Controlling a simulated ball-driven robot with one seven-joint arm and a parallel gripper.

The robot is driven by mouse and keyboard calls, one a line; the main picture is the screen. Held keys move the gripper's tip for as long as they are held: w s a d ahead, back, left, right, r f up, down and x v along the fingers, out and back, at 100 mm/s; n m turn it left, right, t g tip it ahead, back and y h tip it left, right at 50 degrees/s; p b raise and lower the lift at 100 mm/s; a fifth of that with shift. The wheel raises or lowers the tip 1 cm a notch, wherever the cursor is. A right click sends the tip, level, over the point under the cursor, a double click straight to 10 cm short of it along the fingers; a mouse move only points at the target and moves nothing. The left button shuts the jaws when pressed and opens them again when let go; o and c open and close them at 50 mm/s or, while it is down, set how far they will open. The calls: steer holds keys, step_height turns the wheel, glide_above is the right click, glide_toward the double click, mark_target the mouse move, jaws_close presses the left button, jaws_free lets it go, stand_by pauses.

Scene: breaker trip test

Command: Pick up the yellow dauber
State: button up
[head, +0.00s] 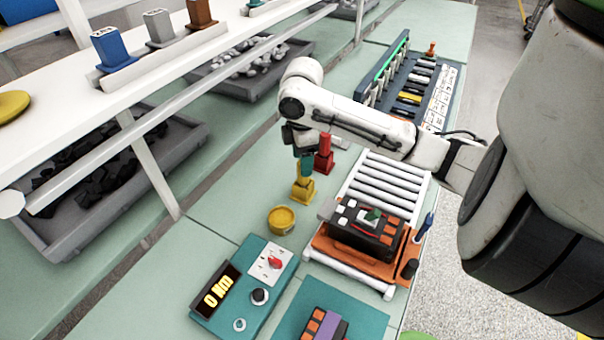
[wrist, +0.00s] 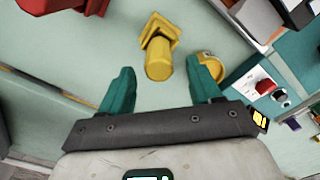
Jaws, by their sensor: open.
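The yellow dauber (head: 302,191) stands upright on the pale green bench, a square-based block with a round stem. In the head view my gripper (head: 305,168) is just above it, teal fingers pointing down. The wrist view also shows the yellow dauber (wrist: 159,58), its round stem end between and slightly beyond the fingertips of my gripper (wrist: 165,75). The jaws are open and empty, with a gap on both sides of the stem. Whether the fingertips reach down past the stem top is unclear.
A red dauber (head: 324,155) stands close behind. A round yellow pot (head: 281,220) sits in front; it shows near the right finger in the wrist view (wrist: 211,67). A roller conveyor (head: 380,185) with a breaker on an orange carrier (head: 330,246) lies right. A teal control box (head: 245,290) is nearer.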

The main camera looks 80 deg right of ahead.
steer(key=shift+s+d+f+p, duration=0.1)
steer(key=shift+f+p, duration=0.5)
steer(key=shift+f, duration=2)
steer(key=c, duration=1.1)
step_height(320, 180, up, 10)
steer(key=shift+r+b, duration=0.1)
steer(key=shift+b, duration=0.45)
